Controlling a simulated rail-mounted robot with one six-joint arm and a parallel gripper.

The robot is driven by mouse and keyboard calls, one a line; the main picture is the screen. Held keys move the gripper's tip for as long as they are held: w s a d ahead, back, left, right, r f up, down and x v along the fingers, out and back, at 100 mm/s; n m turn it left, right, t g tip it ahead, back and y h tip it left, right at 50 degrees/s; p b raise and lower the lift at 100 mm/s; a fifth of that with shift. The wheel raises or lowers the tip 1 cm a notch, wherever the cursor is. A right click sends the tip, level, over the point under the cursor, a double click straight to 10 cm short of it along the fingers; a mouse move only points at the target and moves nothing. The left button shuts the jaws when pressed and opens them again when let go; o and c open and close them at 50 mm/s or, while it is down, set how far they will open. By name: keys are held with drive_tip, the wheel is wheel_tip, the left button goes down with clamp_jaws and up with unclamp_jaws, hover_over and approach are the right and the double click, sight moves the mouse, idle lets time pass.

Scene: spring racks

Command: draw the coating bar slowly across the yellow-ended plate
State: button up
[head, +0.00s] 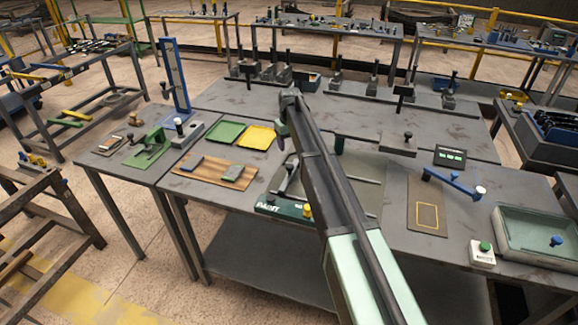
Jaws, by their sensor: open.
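A flat station (268,208) with a dark green front edge and white lettering that seems to read PAINT lies left of my arm, partly hidden by it. A yellow knob (307,210) shows at its front, so this may be the yellow-ended plate. A dark bar with an upright handle (287,181) lies over the station; it may be the coating bar. My gripper (282,131) is small and dark at the far end of my arm, above and behind the station. It is open, and I see nothing held in it. Its fingers are hard to make out.
Left of the station are a brown board (194,176) with a green block, and green (222,133) and yellow (258,137) trays. Right of my arm are a dark panel with a yellow outline (427,217), a blue lever (450,180) and a glass-like tray (540,255).

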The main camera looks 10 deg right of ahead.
sight(290, 166)
drive_tip(key=shift+f+b, duration=5.25)
drive_tip(key=shift+f, duration=0.1)
clamp_jaws()
